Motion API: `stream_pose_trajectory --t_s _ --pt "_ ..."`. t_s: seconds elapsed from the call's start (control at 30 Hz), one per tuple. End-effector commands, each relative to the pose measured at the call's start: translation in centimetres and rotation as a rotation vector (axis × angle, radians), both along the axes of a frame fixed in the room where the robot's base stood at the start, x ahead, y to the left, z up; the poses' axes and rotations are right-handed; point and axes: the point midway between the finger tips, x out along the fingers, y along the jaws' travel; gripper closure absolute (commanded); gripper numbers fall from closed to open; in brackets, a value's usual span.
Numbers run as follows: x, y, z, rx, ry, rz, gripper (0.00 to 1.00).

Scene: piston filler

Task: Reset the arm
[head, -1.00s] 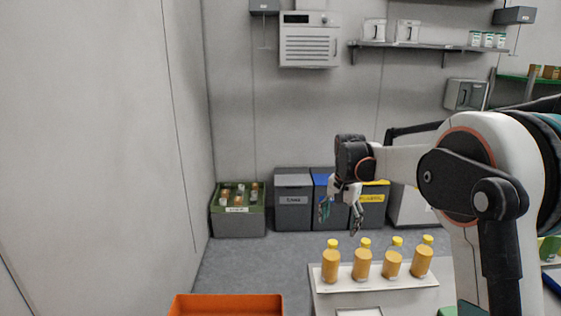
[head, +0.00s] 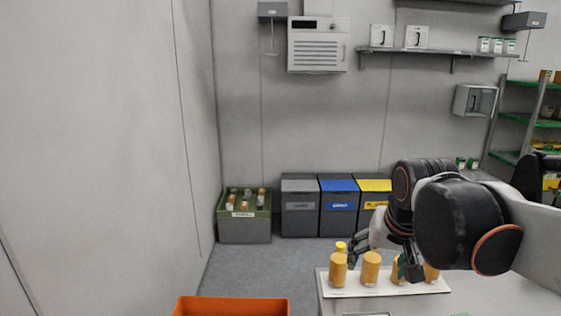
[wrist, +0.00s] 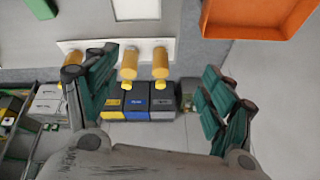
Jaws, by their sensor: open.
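My gripper (head: 384,258) is in front of the row of juice bottles in the head view and hides parts of them. In the wrist view my gripper (wrist: 165,100) has its fingers spread wide apart, with nothing held between them. Several orange bottles with yellow caps stand in a row on a white tray (head: 345,291). The leftmost bottle (head: 338,268) shows nearly whole. Two bottles show clearly in the wrist view, one of them the middle bottle (wrist: 129,64).
An orange bin (head: 230,306) is at the bottom left. A grey crate of bottles (head: 244,229) and waste bins with grey, blue and yellow lids (head: 338,205) stand by the back wall. A wall shelf (head: 432,50) is above.

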Motion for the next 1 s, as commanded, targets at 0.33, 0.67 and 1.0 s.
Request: stream_pose_trajectory --t_s 0.33,0.67,1.0 --pt "-8.5 0.0 -3.8 -0.067 -0.114 0.128 0.24" --pt "-12.8 0.0 -7.2 -0.117 -0.186 0.205 0.24" --pt "-12.8 0.0 -7.2 -0.117 -0.186 0.205 0.24"
